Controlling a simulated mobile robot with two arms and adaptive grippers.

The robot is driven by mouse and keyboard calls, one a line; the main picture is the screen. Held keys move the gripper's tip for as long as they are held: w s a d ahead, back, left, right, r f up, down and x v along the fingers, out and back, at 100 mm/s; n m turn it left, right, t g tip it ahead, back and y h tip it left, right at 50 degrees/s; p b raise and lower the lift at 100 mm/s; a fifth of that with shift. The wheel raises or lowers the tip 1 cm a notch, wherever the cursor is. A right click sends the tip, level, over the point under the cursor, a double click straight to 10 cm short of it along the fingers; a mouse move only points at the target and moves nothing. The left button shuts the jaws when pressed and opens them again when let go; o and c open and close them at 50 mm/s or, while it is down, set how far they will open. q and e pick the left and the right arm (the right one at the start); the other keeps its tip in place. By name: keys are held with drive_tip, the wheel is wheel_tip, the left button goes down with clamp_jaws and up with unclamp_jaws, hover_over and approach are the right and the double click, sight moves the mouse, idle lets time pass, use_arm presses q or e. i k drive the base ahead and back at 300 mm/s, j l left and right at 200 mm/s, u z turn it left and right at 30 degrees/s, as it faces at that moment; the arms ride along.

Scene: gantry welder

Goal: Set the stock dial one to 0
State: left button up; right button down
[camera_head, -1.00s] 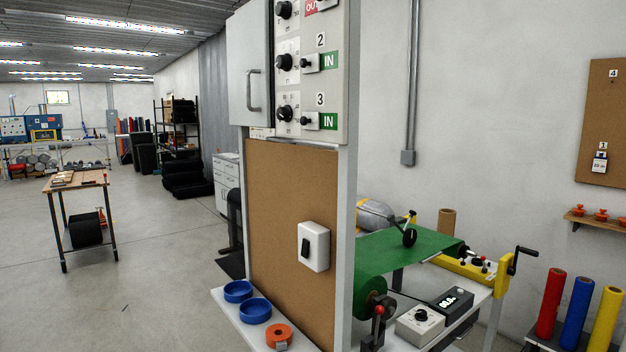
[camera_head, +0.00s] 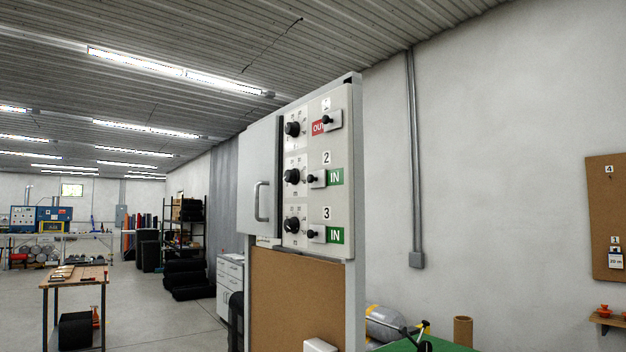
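The stock panel (camera_head: 345,112) stands in the middle of the head view, with three rows of black dials and small slide tabs. Stock dial one (camera_head: 292,129) is the black knob in the top row, beside a red OUT label (camera_head: 317,128). Its scale marks are too small to read, so its setting cannot be told. Dial two (camera_head: 292,177) and dial three (camera_head: 292,225) sit below it, each beside a green IN label. Neither of my grippers shows in the view.
A cork board (camera_head: 290,300) is below the panel. A wooden worktable (camera_head: 75,276) stands on the left, with open floor between. A green-covered bench (camera_head: 425,346) is at the lower right.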

sight(292, 128)
drive_tip(key=z, duration=1.1)
drive_tip(key=i+j+z, duration=0.1)
drive_tip(key=j+z, duration=0.75)
drive_tip(key=j, duration=0.2)
drive_tip(key=j+z, duration=0.4)
drive_tip(key=j, duration=0.2)
drive_tip(key=k+j+z, duration=0.1)
drive_tip(key=j+z, duration=0.3)
drive_tip(key=j, duration=0.15)
